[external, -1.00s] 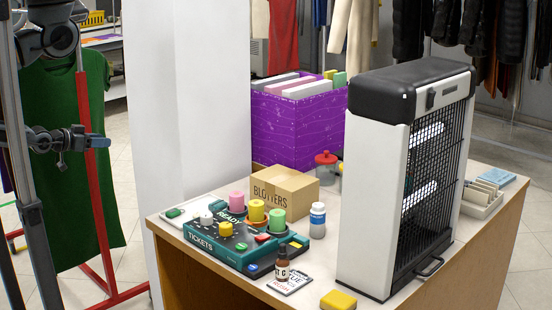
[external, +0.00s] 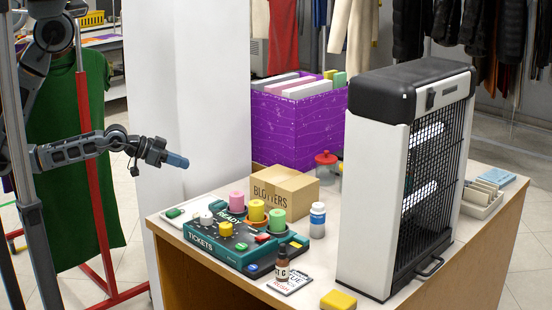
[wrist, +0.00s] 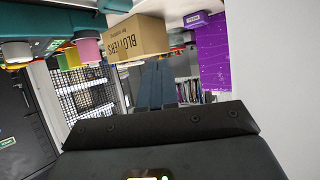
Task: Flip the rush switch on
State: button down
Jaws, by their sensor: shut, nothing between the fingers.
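My gripper (external: 178,160) is shut and empty, in the air left of the table and in front of the white pillar. Its closed blue-grey fingers (wrist: 160,84) also show in the wrist view, which is turned nearly upside down. A white card (external: 291,283) with partly readable red lettering, perhaps RUSH, lies at the table's front edge. I cannot make out a switch lever there. A teal TICKETS box (external: 215,253) with coloured knobs and buttons stands to its left, apart from my gripper.
A BLOTTERS carton (external: 285,188) and a white-and-blue bottle (external: 317,220) stand behind the box. A tall white caged unit (external: 375,190) fills the table's right side. A yellow block (external: 338,300) lies in front. A purple bin (external: 295,125) is at the back.

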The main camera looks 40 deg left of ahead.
jog(key=w+d+g+y+b, duration=0.15)
jog(key=d+g, duration=0.25)
jog(key=d, duration=2.1)
jog(key=s+d+r+n+y+b, duration=0.1)
jog(key=s+d+r+n+y, duration=0.4)
jog(key=s+d, duration=0.7)
jog(key=shift+s+d+r+n+t+b, duration=0.4)
jog(key=shift+r+n, duration=0.3)
jog(key=shift+r, duration=0.25)
jog(key=p, duration=0.2)
send_over(262, 237)
jog(key=s, duration=0.2)
notch_tip(262, 237, down, 8)
jog(key=shift+f, duration=0.15)
jog(key=shift+s+f, duration=0.25)
jog(key=shift+f, duration=1.55)
